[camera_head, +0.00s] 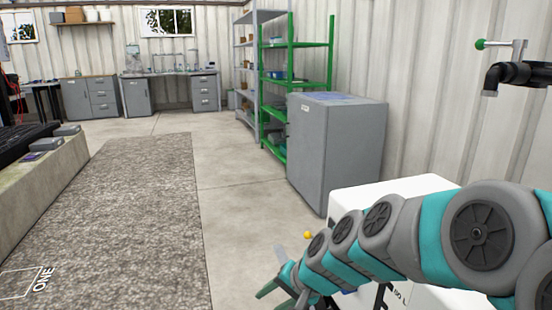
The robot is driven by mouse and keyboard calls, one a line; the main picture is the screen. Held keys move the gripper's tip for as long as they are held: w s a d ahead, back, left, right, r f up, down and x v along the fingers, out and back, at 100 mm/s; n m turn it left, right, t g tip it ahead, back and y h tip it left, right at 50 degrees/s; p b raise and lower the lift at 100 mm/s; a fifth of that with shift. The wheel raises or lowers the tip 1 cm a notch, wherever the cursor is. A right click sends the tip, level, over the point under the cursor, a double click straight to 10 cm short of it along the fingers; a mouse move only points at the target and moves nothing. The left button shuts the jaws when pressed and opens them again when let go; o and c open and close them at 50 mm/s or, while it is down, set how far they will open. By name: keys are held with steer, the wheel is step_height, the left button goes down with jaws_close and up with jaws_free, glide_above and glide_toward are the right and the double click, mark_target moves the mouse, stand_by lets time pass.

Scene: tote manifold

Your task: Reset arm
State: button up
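My arm (400,240), grey and teal, reaches in from the right edge toward the bottom middle. My gripper (272,288) is at its lower end, partly cut off by the bottom edge. Finger-like teal and grey parts show there, but I cannot tell whether they are open or shut. I see nothing clearly held. A small yellow-orange ball-like thing (308,234) shows just above the arm near the wrist.
A white box-like unit (380,190) stands close behind my arm. A grey cabinet (336,145), green shelves (290,45) and a black tap (515,74) are on the right. A low ledge (45,180) is at left. The grey rug (135,220) and floor are clear.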

steer(key=s+d+n+g+h, duration=0.1)
steer(key=s+d+g+h, duration=0.1)
steer(key=s+d, duration=0.3)
steer(key=s+d+f+n+g+h, duration=0.1)
steer(key=s+d, duration=0.4)
steer(key=s, duration=0.7)
steer(key=s+d+f+n+g+h, duration=0.1)
steer(key=s+d+n+g+h, duration=0.1)
steer(key=s+d, duration=0.3)
steer(key=s+n+g, duration=0.1)
steer(key=s, duration=0.3)
steer(key=shift+d+f+h, duration=0.2)
steer(key=shift+d+h, duration=0.15)
steer(key=shift+h, duration=0.05)
